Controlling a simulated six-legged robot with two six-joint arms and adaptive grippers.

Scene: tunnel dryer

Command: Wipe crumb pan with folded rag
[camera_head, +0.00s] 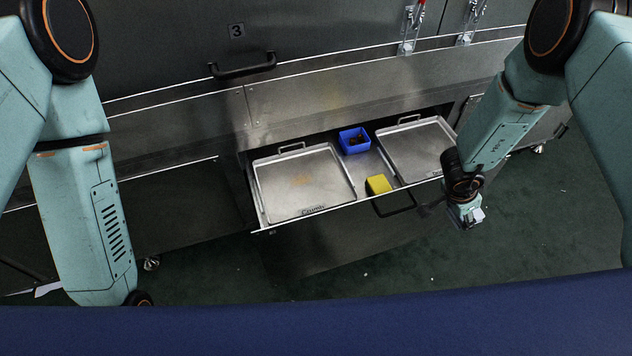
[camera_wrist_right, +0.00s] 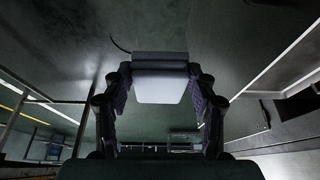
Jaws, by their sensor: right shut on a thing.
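A shallow metal pan (camera_head: 285,200) with a label on its front edge sits in the left part of an open drawer (camera_head: 262,226). A faint orange-brown patch marks its floor. A second metal pan (camera_head: 405,150) sits in the drawer's right part, its right side partly hidden by my right arm. My right gripper (camera_head: 468,216) is outside the drawer, to the right of its front handle. It is shut on a pale, flat thing, likely the folded rag (camera_head: 478,214); the rag shows between the fingers in the right wrist view (camera_wrist_right: 160,86). My left gripper is not in view.
Between the pans are a blue bin (camera_head: 348,147) with dark bits inside and a yellow block (camera_head: 378,185). A black handle (camera_head: 395,211) sticks out from the drawer front. The cabinet (camera_head: 190,105) rises behind. The green floor in front looks mostly clear.

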